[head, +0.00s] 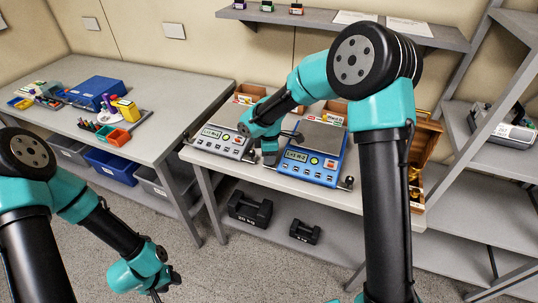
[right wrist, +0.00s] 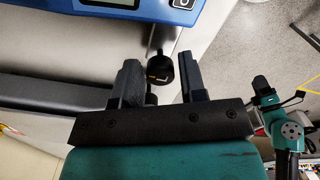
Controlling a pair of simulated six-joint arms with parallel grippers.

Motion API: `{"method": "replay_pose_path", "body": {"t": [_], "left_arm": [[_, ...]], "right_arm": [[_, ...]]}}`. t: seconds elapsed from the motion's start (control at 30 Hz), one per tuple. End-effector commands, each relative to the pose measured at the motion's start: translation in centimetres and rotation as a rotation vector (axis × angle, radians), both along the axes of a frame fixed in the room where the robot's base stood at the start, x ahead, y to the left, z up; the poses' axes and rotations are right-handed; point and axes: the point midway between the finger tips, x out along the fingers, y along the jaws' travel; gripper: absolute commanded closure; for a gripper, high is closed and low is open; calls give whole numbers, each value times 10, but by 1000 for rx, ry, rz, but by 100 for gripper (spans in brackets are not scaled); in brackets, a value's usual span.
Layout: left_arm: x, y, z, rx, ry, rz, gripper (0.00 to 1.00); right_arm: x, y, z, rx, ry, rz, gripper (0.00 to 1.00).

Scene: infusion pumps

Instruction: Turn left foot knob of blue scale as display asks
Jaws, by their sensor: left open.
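The blue scale (head: 305,178) stands on the bench in the head view, with its small lit display (head: 297,155) facing front; I cannot read what it asks. A corner of the scale shows at the top of the right wrist view (right wrist: 150,8). A black foot knob (right wrist: 160,68) with a small orange-white mark is beside that corner. My right gripper (right wrist: 160,85) is open, its fingers on either side of the knob, which looks slightly beyond the fingertips; contact is not visible. In the head view my right gripper (head: 271,160) is at the scale's left side. My left gripper (head: 154,292) is open, low at the lower left, away from the bench.
A grey scale (head: 220,141) stands close to the left of the blue one. Another foot knob (head: 347,183) is at the blue scale's right front corner. Wooden boxes (head: 250,92) stand behind. Black weights (head: 250,208) are on the lower shelf.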

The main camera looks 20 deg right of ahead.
Motion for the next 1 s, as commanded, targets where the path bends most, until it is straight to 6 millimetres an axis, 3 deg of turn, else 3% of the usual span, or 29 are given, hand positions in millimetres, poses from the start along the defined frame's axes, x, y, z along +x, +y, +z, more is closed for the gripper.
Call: {"method": "replay_pose_path", "body": {"t": [0.33,0.67,1.0], "left_arm": [[0,0,0,0,0,0,57],[0,0,0,0,0,0,57],[0,0,0,0,0,0,57]], "right_arm": [[0,0,0,0,0,0,95],[0,0,0,0,0,-32,96],[0,0,1,0,0,-206,96]]}}
